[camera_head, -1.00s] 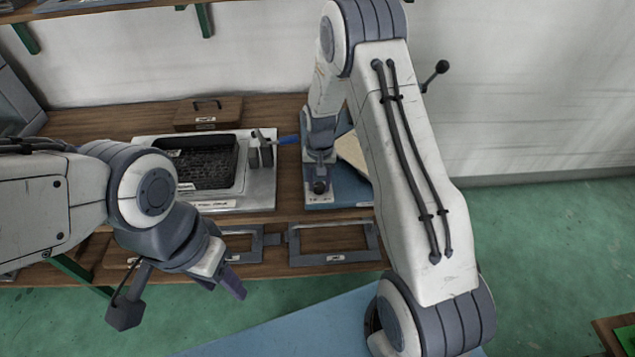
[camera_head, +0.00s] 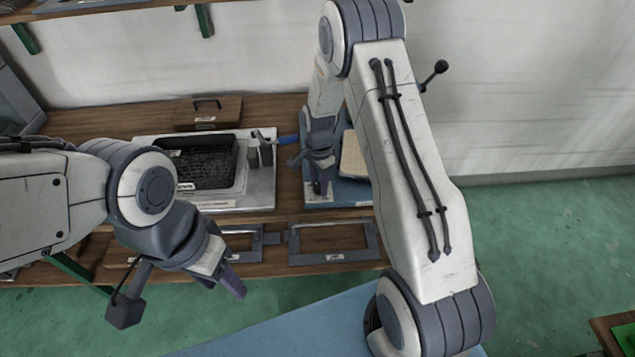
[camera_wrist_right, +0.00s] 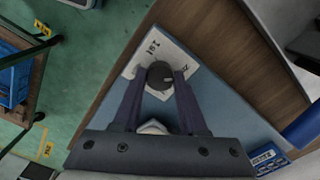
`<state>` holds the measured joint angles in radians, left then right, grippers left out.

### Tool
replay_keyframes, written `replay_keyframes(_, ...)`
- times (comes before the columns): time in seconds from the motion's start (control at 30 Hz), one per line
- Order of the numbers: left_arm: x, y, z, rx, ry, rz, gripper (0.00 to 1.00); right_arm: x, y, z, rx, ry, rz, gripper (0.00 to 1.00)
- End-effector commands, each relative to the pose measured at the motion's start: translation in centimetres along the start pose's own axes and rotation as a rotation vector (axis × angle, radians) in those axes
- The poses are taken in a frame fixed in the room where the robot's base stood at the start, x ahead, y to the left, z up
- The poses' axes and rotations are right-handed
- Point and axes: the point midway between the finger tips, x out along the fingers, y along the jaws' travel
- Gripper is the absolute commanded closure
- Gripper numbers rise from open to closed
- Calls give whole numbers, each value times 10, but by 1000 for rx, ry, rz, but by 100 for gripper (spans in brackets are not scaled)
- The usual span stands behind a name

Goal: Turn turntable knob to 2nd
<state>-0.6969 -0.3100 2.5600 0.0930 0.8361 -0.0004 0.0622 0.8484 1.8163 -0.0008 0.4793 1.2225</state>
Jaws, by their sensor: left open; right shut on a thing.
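The dark round knob (camera_wrist_right: 160,74) shows in the right wrist view, with a light mark on its top. It stands by a white label plate (camera_wrist_right: 147,53) with black text that I cannot read fully. My right gripper (camera_wrist_right: 159,84) has its two fingers on either side of the knob and is shut on it. My left gripper (camera_head: 230,283) is open and empty in front of the bench.
A black tray (camera_head: 200,165) in a pale holder stands left of the blue base, with a blue-handled lever (camera_head: 286,140) between them. A brown box (camera_head: 208,114) stands behind. Grey frames (camera_head: 333,258) lie on the lower shelf.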

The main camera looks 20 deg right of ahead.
Motion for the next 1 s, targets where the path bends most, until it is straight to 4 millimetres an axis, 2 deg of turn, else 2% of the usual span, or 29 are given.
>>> replay_keyframes(0.3, -1, 0, 0, 0, 0, 0, 50, -2, -4, 1, 111, 2, -12, 100)
replay_keyframes(0.83, -1, 0, 0, 0, 0, 0, 50, -2, -6, 1, 130, 2, -15, 100)
replay_keyframes(0.87, -1, 0, 0, 0, 0, 0, 50, -2, -6, 1, 130, 2, -15, 47)
replay_keyframes(0.9, -1, 0, 0, 0, 0, 0, 50, -2, -5, 1, 130, 2, -15, 31)
replay_keyframes(0.93, -1, 0, 0, 0, 0, 0, 50, -2, -5, 1, 130, 2, -14, 28)
replay_keyframes(1.0, -1, 0, 0, 0, 0, 0, 50, -2, -4, 0, 131, 2, -11, 28)
